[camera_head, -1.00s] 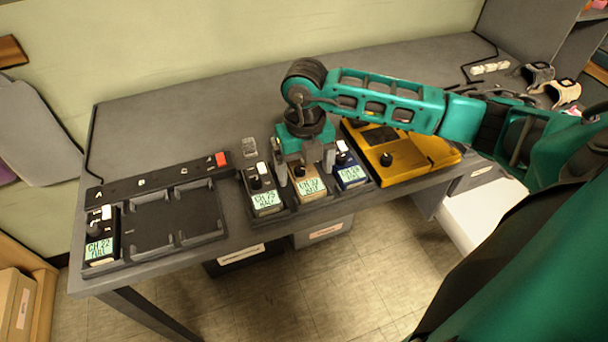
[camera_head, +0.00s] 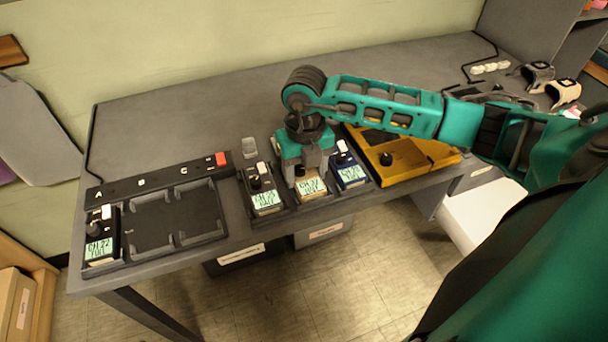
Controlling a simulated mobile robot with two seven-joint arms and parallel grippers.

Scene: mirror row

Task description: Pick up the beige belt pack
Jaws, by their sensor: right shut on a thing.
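The beige belt pack (camera_head: 311,188) stands in the middle slot of the right-hand dark rack (camera_head: 284,215), with a lit screen on its front. My right gripper (camera_head: 306,170) reaches down over it from above and is shut on its upper part, hiding much of its top. The pack still sits between its neighbours in the rack. My left gripper is not in view.
A yellow case (camera_head: 405,165) lies farther right. A dark charger (camera_head: 160,262) at left holds a black pack (camera_head: 101,243) beside empty bays.

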